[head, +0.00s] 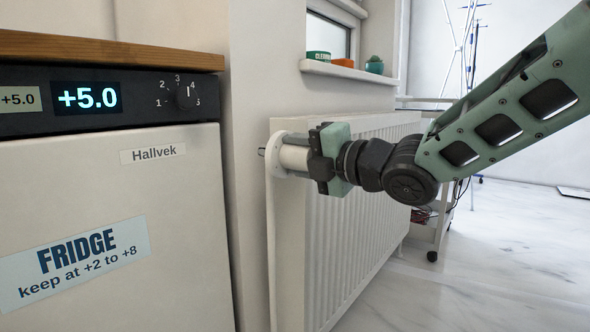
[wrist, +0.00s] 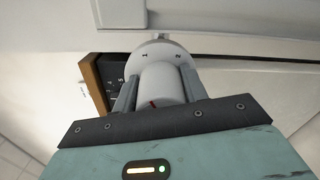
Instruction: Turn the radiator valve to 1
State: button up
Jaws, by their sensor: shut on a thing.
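The white radiator valve (head: 292,158) sticks out at the upper left end of the white radiator (head: 345,215). My gripper (head: 297,149) is shut on the valve, and its fingers lie on either side of the knob. In the wrist view the valve knob (wrist: 165,84) sits between the two grey fingers. The numbers 1 and 2 show on the pale collar behind it, 1 on the left and 2 on the right. A short red mark shows on the knob near the gripper body. The other numbers are hidden, and I cannot tell which number is set.
A fridge (head: 110,220) with a display reading +5.0 and its own small dial (head: 184,96) stands close on the left. A windowsill (head: 350,74) with small pots is above the radiator. A wheeled trolley (head: 440,225) stands behind my arm.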

jog(key=shift+f+n+b, duration=0.1)
jog(key=shift+n+b, duration=0.2)
jog(key=shift+n, duration=0.1)
jog(key=o, duration=1)
jog(key=shift+c, duration=0.2)
jog(key=p+v, duration=0.5)
jog(key=v, duration=1.2)
jog(key=shift+d+p, duration=0.2)
jog(key=shift+p, duration=0.2)
jog(key=shift+s, duration=0.1)
